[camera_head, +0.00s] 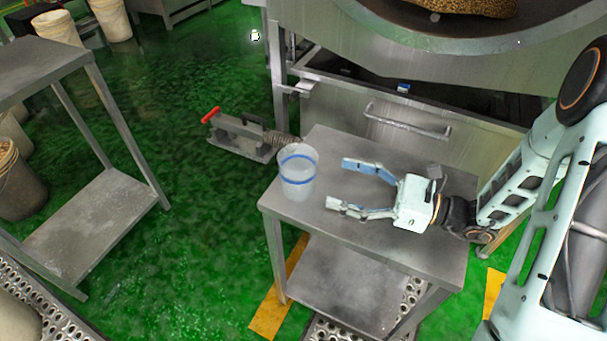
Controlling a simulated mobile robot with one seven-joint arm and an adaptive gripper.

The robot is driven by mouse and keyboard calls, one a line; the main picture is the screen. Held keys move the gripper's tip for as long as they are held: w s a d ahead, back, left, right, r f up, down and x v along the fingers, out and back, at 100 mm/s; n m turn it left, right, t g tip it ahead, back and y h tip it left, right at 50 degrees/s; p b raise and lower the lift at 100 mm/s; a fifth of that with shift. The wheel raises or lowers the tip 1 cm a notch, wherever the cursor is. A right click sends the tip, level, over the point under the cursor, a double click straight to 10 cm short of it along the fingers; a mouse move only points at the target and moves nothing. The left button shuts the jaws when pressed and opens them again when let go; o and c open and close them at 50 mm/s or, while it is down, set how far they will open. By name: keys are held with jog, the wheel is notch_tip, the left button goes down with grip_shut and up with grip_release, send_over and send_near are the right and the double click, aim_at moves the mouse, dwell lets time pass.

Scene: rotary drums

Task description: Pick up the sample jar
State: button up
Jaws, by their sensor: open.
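The sample jar (298,172) is a clear, pale jar with blue bands. It stands upright near the left end of a small grey metal table (400,245). My gripper (349,185) is to the right of the jar, low over the same table. Its two fingers are spread apart and point left toward the jar. A gap shows between the fingertips and the jar, and nothing is between the fingers. The exact height of the fingers above the tabletop is hard to tell.
A large steel drum machine (440,65) with a drawer handle (407,121) stands behind the table. A red-handled metal device (238,135) lies on the green floor behind left. Another metal table (85,225) and several buckets (20,185) are at the left.

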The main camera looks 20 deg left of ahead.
aim_at(315, 174)
jog(key=a, duration=0.5)
jog(key=shift+b, duration=0.4)
jog(key=shift+w+a+r+b, duration=0.15)
jog(key=shift+a+b, duration=0.2)
jog(key=shift+a, duration=1.1)
jog(key=shift+w+a+r+b, duration=0.1)
jog(key=shift+a+b, duration=0.25)
jog(key=shift+a, duration=1.1)
jog(key=shift+c, duration=0.5)
jog(key=c, duration=1.2)
